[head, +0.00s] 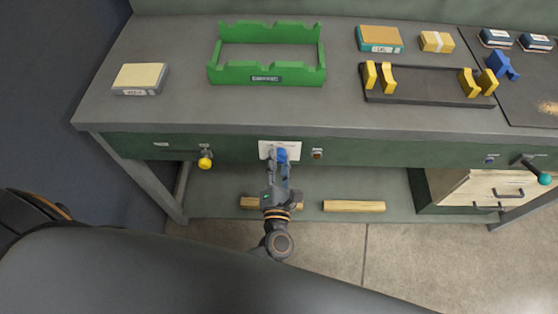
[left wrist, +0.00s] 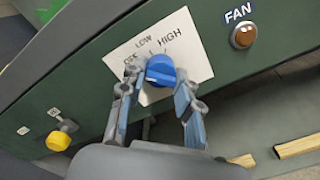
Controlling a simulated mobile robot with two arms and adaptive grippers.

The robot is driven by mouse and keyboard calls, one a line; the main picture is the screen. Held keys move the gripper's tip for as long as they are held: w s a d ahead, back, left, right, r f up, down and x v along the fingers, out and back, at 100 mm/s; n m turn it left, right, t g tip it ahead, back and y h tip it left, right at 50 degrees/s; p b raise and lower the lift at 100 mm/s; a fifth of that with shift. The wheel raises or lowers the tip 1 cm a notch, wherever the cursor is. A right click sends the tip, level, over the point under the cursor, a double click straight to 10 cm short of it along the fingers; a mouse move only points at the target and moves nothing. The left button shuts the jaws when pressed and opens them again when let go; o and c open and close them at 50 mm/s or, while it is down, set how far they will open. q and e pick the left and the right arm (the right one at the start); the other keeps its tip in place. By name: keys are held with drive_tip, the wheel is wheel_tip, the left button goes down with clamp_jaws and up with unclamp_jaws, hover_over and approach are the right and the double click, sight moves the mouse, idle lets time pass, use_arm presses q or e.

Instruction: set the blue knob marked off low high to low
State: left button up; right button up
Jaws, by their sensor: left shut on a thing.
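The blue knob (left wrist: 161,70) sits on a white plate (left wrist: 190,50) on the green front panel of the bench. The plate reads LOW and HIGH in the left wrist view; the OFF mark is partly hidden behind the knob and a finger. My left gripper (left wrist: 160,100) has its two fingers on either side of the knob and is shut on it. In the head view the knob (head: 281,155) shows at the tip of the left gripper (head: 281,165). Which mark the knob points at I cannot tell. My right gripper is not in view.
A brown FAN button (left wrist: 242,36) sits right of the plate, and a yellow knob (left wrist: 58,141) to the left. A lever with a teal ball (head: 544,179) sticks out far right. A green rack (head: 267,75) stands on the bench. Wooden bars (head: 354,206) lie below.

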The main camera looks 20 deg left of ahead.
use_arm(q)
drive_tip(key=m+p, duration=0.2)
drive_tip(key=m, duration=0.3)
drive_tip(key=shift+r+m, duration=0.1)
drive_tip(key=shift+m, duration=0.2)
drive_tip(key=shift+m+p, duration=0.65)
drive_tip(key=shift+m, duration=0.75)
drive_tip(key=o, duration=1.2)
drive_tip(key=shift+c, duration=0.2)
drive_tip(key=v, duration=1.2)
